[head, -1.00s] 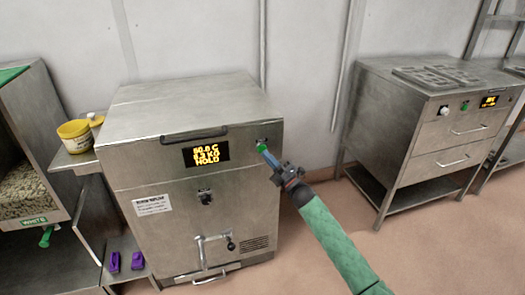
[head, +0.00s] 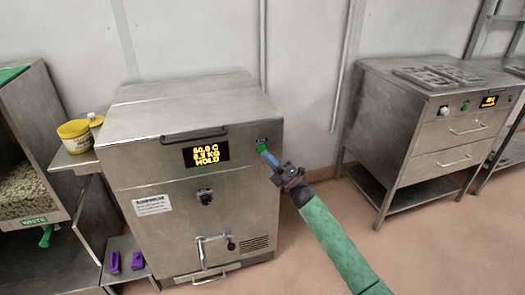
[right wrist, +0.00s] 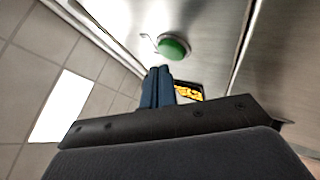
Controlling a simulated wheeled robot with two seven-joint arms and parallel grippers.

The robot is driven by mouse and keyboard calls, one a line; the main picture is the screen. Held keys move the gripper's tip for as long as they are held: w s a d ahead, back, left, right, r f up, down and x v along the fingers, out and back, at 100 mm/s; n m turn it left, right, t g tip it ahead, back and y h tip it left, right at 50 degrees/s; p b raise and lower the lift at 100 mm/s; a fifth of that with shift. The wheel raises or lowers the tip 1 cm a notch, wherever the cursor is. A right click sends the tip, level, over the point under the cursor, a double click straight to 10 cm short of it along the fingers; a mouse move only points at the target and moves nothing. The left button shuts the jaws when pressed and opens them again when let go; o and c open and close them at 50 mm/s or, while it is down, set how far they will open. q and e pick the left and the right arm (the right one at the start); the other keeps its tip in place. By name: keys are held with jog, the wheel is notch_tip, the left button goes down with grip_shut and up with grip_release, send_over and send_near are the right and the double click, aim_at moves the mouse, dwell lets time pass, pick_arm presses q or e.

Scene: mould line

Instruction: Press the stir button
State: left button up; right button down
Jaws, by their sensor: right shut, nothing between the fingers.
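The stir button is a green round button (head: 262,148) on the front of the steel melting machine (head: 150,180), at the upper right, beside the display (head: 206,153). It also shows in the right wrist view (right wrist: 173,47), under a small label too fine to read. My right gripper (head: 267,157) is shut and empty, its blue fingers pointing at the button. In the right wrist view the closed fingertips (right wrist: 160,69) are just short of the button's edge; a small gap appears, but contact is hard to judge. My left gripper is not in view.
The machine's front has a dark knob (head: 205,197) and a tap (head: 203,250). A yellow tub (head: 76,136) stands on a shelf at left. Another steel cabinet (head: 430,125) with moulds on top stands at right. Floor is clear between the machines.

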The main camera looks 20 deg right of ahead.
jog(key=shift+w, duration=0.15)
dwell(0.4)
jog(key=shift+w, duration=0.3)
jog(key=shift+b, duration=0.3)
